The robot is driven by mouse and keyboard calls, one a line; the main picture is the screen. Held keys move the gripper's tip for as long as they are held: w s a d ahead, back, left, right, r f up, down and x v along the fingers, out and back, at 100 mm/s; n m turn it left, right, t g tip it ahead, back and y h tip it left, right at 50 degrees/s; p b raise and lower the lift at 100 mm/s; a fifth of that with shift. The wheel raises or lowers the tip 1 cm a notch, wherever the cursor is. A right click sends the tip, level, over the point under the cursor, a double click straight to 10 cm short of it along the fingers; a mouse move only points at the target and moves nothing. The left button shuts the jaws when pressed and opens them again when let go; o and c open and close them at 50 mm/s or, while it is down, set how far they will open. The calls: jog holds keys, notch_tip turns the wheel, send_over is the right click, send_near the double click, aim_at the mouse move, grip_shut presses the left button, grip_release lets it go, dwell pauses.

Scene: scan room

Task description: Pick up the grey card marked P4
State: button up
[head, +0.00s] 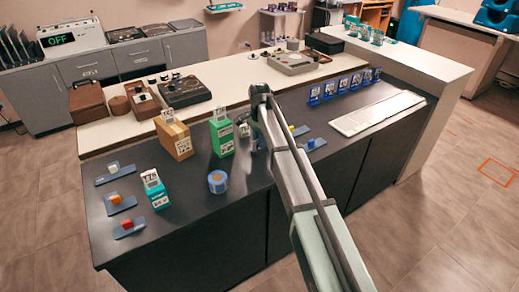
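No marking P4 can be read at this size, so I cannot tell which card is the grey one. A row of blue holders with small pale cards (343,85) stands at the back right of the dark counter (95,212). Another row of teal holders (365,32) stands on the white counter farther back. Pale labels also stand on a brown box (175,138) and a green box (222,138). My arm reaches in from the bottom right over the counter. My gripper (254,146) is low beside the green box, mostly hidden by my arm; its fingers cannot be made out.
Several blue-grey plates with coloured blocks (116,198) lie at the left edge. A white keyboard-like panel (376,113) lies at right. Devices (186,92) fill the white shelf behind.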

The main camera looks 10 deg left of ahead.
grip_shut()
